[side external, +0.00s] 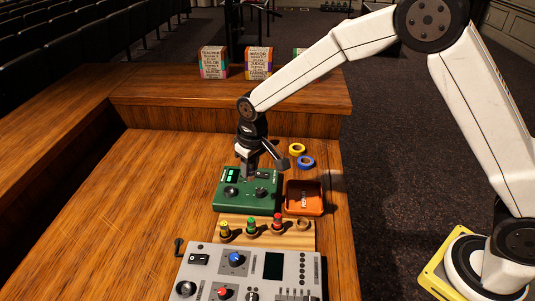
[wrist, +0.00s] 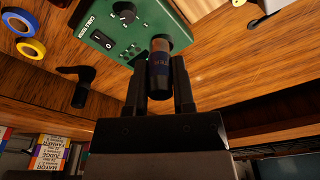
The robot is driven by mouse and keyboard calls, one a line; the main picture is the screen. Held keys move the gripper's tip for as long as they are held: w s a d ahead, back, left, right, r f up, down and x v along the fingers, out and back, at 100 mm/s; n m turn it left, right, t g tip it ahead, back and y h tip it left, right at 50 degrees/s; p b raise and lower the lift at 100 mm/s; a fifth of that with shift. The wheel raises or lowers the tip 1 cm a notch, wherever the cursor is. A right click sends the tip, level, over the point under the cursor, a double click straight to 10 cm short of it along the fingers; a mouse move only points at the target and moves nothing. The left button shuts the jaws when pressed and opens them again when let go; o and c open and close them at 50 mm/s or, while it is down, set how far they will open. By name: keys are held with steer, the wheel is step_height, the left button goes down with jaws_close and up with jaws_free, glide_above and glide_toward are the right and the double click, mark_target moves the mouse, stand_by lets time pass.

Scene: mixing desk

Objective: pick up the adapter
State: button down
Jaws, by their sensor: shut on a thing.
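My gripper (wrist: 159,88) is shut on the adapter (wrist: 159,72), a short dark cylinder with an orange-brown end and partly readable lettering. The adapter is between the two black fingers, its orange end pointing away from the palm. In the side view my gripper (side external: 248,172) points down over the green cable tester box (side external: 232,205), and the adapter is too small and dark there to make out clearly. I cannot tell whether the adapter touches the box. The box also shows in the wrist view (wrist: 140,22), behind the adapter.
An orange tray (side external: 318,208) sits right of the box. A wooden rack (side external: 264,240) with yellow, green and red connectors stands in front, then a grey mixer (side external: 215,262). Yellow tape (side external: 297,149) and blue tape (side external: 306,162) lie behind the tray. The desk's left side is mostly clear.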

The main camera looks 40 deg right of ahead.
steer(key=shift+s+d+r, duration=0.2)
steer(key=shift+s+r, duration=0.2)
steer(key=shift+s, duration=0.5)
steer(key=shift+s+d+r, duration=0.2)
steer(key=shift+s+r, duration=0.2)
steer(key=shift+s, duration=0.45)
steer(key=shift+s+d+r, duration=0.2)
steer(key=shift+s+r, duration=0.2)
steer(key=shift+s, duration=0.5)
steer(key=shift+d, duration=0.1)
steer(key=s+d+f, duration=0.3)
steer(key=s+d, duration=1)
steer(key=shift+s+d, duration=0.2)
steer(key=shift+d, duration=0.1)
steer(key=shift+f, duration=0.1)
steer(key=w+f, duration=0.3)
steer(key=w, duration=0.1)
steer(key=w+f, duration=0.2)
steer(key=w, duration=0.2)
steer(key=w+f, duration=0.3)
steer(key=w, duration=0.2)
steer(key=shift+d+f, duration=0.25)
steer(key=shift+f, duration=0.1)
steer(key=shift+w+f, duration=0.25)
steer(key=shift+f, duration=0.05)
